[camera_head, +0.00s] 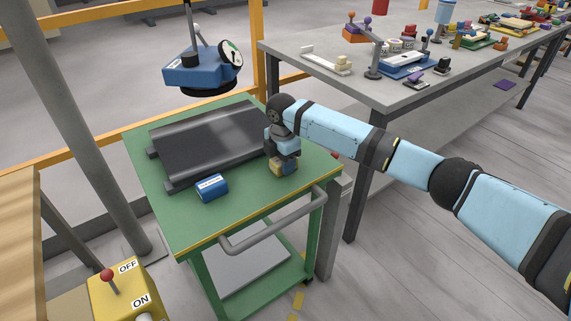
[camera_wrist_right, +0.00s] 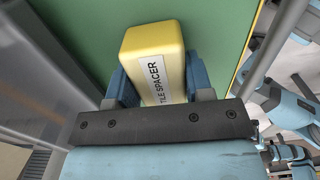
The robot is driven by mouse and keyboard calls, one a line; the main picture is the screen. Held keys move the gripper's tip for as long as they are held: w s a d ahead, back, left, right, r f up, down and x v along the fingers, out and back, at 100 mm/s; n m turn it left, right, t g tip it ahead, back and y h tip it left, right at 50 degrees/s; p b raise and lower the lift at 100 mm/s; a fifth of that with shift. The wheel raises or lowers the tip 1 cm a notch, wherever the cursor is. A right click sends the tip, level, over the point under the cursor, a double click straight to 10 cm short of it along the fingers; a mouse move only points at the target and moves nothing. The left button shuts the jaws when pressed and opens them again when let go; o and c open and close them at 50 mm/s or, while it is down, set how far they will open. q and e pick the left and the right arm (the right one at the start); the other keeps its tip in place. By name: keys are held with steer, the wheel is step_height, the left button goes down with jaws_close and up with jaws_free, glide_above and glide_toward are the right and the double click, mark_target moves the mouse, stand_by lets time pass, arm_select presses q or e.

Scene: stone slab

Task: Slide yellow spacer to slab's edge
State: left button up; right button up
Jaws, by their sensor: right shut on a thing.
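The yellow spacer (camera_wrist_right: 155,50) is a block with a white label reading "TILE SPACER". My right gripper (camera_wrist_right: 165,88) is shut on it, with one blue finger on each side, in the right wrist view. In the head view the spacer (camera_head: 277,168) shows low beside the gripper (camera_head: 284,164), at the right end of the dark slab (camera_head: 210,140). The slab lies on the green cart top (camera_head: 240,214). The arm hides part of the slab's right end, and I cannot tell whether the spacer touches it. My left gripper is not in view.
A blue labelled block (camera_head: 211,188) lies in front of the slab. A blue device with a gauge (camera_head: 200,70) is behind the slab. A grey handle (camera_head: 275,222) runs along the cart's front. A grey table (camera_head: 400,85) with many parts stands at the right.

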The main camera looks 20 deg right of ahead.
steer(key=shift+w+a, duration=0.3)
steer(key=shift+w, duration=0.45)
steer(key=shift+w+a, duration=0.3)
steer(key=shift+w, duration=0.45)
steer(key=o, duration=1)
